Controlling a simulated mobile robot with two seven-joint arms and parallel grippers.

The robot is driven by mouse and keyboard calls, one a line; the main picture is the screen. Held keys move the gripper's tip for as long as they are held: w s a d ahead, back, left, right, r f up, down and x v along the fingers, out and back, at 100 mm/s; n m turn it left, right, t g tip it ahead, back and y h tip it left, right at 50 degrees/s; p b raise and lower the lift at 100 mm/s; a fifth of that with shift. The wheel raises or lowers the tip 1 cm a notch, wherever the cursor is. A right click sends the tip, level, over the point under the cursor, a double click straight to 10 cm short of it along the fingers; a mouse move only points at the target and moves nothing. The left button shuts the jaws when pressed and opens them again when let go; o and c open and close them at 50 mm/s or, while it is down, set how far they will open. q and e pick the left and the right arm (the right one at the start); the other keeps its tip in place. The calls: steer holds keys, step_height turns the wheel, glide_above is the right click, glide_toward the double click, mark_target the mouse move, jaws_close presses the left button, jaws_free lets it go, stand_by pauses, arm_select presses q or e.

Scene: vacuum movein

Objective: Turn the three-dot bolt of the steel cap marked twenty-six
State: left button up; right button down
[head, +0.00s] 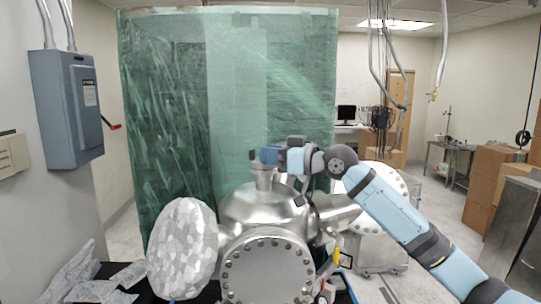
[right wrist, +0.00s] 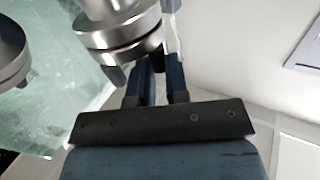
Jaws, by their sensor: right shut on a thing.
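The steel chamber (head: 262,212) stands in the middle of the head view, with a large bolted round cap (head: 268,272) on its front. A narrow neck with a flange (head: 264,170) rises from its top. My right gripper (head: 268,156) reaches in from the right and is at this top flange. In the right wrist view the fingers (right wrist: 162,72) lie close together beside the rim of a stacked steel flange (right wrist: 120,38). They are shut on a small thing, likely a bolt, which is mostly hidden. No number twenty-six or dot marks can be read. My left gripper is not in view.
A foil-wrapped rounded part (head: 183,250) sits left of the chamber. A green translucent curtain (head: 225,100) hangs close behind. Another steel port (head: 335,208) juts out right, below my right arm. A second round steel edge (right wrist: 12,50) shows at left in the wrist view.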

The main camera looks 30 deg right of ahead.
stand_by(0.5)
steer(key=c, duration=1.1)
jaws_free()
steer(key=shift+s+a+r, duration=0.1)
steer(key=shift+s, duration=0.05)
steer(key=shift+w+d, duration=0.2)
steer(key=shift+d, duration=0.05)
steer(key=shift+a, duration=0.15)
